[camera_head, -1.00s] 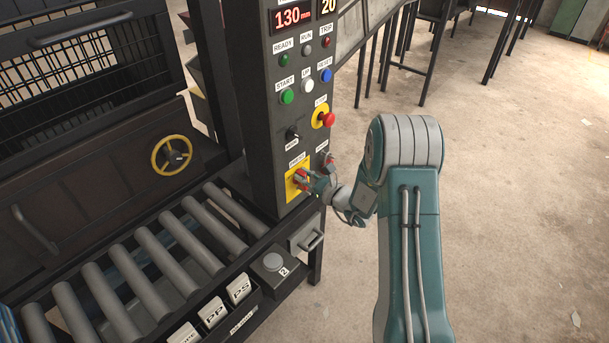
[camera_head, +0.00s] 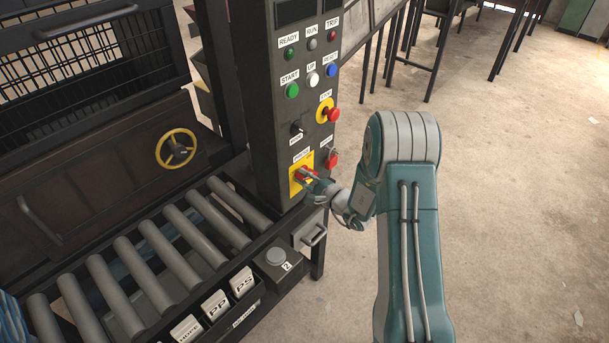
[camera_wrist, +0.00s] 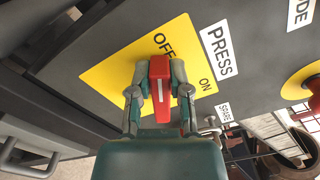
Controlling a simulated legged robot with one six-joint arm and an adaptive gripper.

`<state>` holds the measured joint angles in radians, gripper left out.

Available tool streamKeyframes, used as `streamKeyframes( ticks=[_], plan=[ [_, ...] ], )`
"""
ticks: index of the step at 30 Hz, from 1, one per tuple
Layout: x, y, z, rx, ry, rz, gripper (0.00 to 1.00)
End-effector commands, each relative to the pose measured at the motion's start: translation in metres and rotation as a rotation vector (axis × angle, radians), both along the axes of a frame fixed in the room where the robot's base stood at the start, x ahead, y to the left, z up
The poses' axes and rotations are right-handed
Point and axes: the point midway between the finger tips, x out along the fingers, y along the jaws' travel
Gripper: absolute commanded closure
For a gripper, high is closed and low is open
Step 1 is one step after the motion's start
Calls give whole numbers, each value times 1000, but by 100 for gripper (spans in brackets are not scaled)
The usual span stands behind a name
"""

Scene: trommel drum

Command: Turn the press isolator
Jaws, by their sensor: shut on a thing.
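The press isolator is a red handle with a white line (camera_wrist: 160,78) on a yellow plate (camera_wrist: 115,75) marked OFF and ON, beside a PRESS label. In the wrist view the handle's far end points toward OFF. In the head view the isolator (camera_head: 299,176) is low on the dark control column. My gripper (camera_wrist: 160,92) is shut on the red handle, one finger on each side. In the head view my gripper (camera_head: 312,180) reaches it from the right and hides part of it.
The control column (camera_head: 262,130) carries a yellow-ringed red stop button (camera_head: 333,114), a black mode knob (camera_head: 297,128) and a red item (camera_head: 331,158) close right of the isolator. Floor at right is clear.

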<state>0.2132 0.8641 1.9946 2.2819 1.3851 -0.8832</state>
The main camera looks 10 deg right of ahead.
Motion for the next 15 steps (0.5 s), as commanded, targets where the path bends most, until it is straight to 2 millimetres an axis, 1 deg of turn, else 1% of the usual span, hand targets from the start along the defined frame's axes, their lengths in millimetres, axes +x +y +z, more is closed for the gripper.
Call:
streamKeyframes(
  ticks=[6, 15],
  plan=[
    [-2, 3, -7, -155, -110, 5, 100],
    [-3, 4, -12, -315, -224, 6, 100]
  ],
)
